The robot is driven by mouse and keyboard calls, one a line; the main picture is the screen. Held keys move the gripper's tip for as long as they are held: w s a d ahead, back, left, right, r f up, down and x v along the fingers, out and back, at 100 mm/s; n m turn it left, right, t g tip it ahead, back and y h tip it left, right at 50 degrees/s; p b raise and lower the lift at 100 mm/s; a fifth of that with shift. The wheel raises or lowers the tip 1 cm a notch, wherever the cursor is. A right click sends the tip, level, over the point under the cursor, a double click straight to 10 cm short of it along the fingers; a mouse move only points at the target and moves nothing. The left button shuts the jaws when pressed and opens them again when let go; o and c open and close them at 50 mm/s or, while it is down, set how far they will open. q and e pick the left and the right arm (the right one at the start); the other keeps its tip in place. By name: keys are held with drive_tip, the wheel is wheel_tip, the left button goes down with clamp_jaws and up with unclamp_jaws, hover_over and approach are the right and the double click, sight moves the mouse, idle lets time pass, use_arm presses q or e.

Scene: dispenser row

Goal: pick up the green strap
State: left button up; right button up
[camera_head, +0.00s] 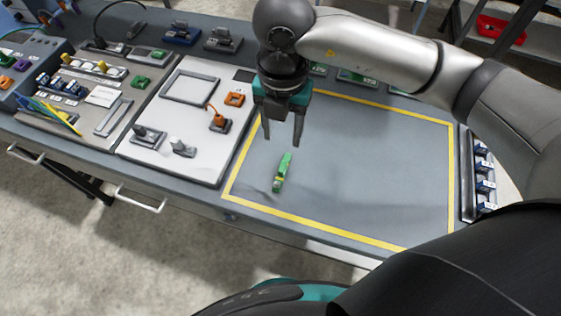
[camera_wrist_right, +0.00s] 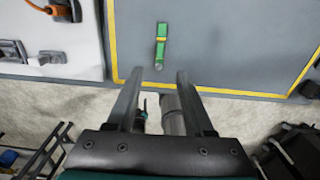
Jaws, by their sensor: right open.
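The green strap (camera_head: 283,172) lies on the grey mat (camera_head: 355,160) inside the yellow border, near its left front. It is a short narrow strip with a yellow band and a grey end. It also shows in the right wrist view (camera_wrist_right: 161,42), ahead of the fingertips and apart from them. My right gripper (camera_head: 283,138) is open and empty above the mat, just behind the strap in the head view; its two fingers (camera_wrist_right: 158,78) show in the wrist view. My left gripper is not in view.
Further left stands a tray of small parts (camera_head: 85,90). A rack of blue-and-white items (camera_head: 482,180) stands at the right edge. The mat's middle is clear.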

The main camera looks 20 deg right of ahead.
hover_over(283, 166)
wheel_tip(283, 166, down, 5)
drive_tip(key=shift+a+f, duration=0.1)
drive_tip(key=shift+f, duration=0.5)
drive_tip(key=shift+s+f, duration=0.1)
drive_tip(key=shift+f, duration=0.1)
wheel_tip(283, 166, down, 4)
drive_tip(key=shift+f, duration=0.6)
drive_tip(key=shift+c, duration=0.5)
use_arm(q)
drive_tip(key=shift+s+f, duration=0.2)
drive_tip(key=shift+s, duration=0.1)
use_arm(e)
clamp_jaws()
